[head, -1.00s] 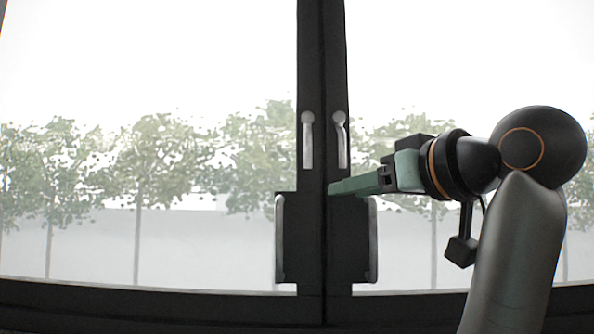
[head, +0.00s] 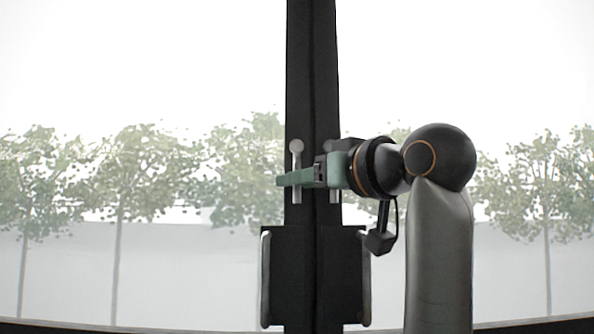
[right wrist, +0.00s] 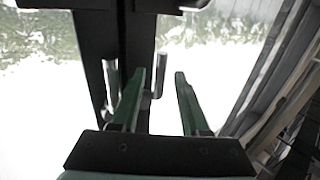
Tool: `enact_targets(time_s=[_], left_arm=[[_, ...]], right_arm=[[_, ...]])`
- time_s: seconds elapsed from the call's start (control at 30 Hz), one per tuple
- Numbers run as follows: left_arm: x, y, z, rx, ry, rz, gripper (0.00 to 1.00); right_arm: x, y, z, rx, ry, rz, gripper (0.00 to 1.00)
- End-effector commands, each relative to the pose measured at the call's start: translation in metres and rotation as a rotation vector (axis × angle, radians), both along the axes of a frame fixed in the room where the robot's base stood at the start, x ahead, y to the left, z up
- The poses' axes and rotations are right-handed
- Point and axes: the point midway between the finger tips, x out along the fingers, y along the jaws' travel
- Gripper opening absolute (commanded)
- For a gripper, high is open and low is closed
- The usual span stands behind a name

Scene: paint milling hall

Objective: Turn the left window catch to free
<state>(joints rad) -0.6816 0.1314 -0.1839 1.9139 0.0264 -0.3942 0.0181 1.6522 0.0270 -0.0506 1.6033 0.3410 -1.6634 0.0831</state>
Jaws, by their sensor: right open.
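The left window catch (head: 296,160) is a silver lever with a round knob on the dark window frame, hanging straight down. The right catch (head: 329,149) is beside it, largely hidden by my right gripper (head: 281,180). The gripper's green fingers cross in front of the left lever's middle; contact cannot be told. In the right wrist view my right gripper (right wrist: 170,72) is open with nothing clearly held. There one silver lever shows close beside the left-hand finger and another silver lever (right wrist: 110,80) farther left; I cannot tell which is the left catch. My left gripper is not in view.
The dark central window frame (head: 312,80) runs upright between two glass panes. Below the catches are dark plates (head: 300,280) with silver pull handles (head: 265,280) at their outer edges. The glass on both sides is unobstructed on the left.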

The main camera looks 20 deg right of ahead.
Motion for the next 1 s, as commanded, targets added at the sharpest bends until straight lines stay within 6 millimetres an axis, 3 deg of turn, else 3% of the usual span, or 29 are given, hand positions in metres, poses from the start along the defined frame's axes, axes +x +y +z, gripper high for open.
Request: enact_targets(time_s=[0.2,0.47,0.87,1.0], left_arm=[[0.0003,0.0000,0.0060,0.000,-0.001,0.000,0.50],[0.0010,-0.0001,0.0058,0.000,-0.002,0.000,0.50],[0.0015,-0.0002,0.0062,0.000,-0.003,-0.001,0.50],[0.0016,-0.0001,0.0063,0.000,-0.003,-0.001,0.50]], right_arm=[[0.0139,0.0051,0.0002,0.000,0.000,0.001,0.46],[0.0146,0.0051,-0.0004,0.000,-0.001,0.001,0.46],[0.0142,0.0047,-0.0001,0.000,-0.001,0.001,0.01],[0.0141,0.0047,0.0000,0.000,-0.001,0.001,0.00]])
